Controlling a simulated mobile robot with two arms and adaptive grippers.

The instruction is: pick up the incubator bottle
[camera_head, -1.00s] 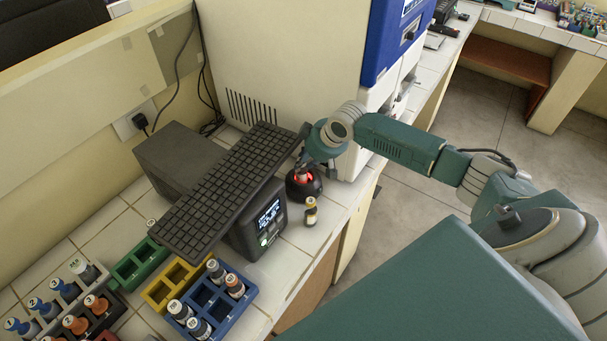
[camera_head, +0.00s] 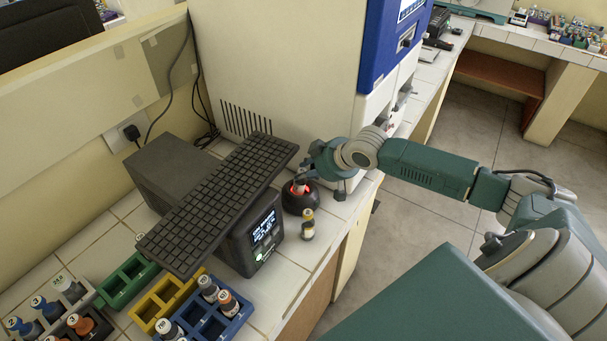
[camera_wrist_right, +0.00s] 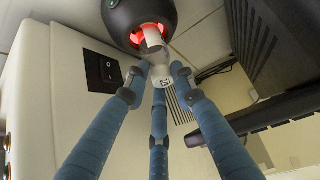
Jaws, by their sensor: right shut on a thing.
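The incubator (camera_head: 301,201) is a round black device with a red glowing opening, standing on the tiled counter. The incubator bottle (camera_wrist_right: 163,74), white with a dark printed label, sits with one end in that opening in the right wrist view. My right gripper (camera_head: 304,176) is above the incubator, with its blue fingers (camera_wrist_right: 157,84) closed around the bottle. In the head view the bottle is mostly hidden by the gripper. My left gripper is not in view.
A small bottle with a yellow band (camera_head: 308,225) stands just in front of the incubator. A black keyboard (camera_head: 220,200) lies tilted over a dark box with a lit display (camera_head: 264,228). Blue (camera_head: 232,322), yellow and green racks stand at the lower left. A large white machine (camera_head: 275,70) rises behind.

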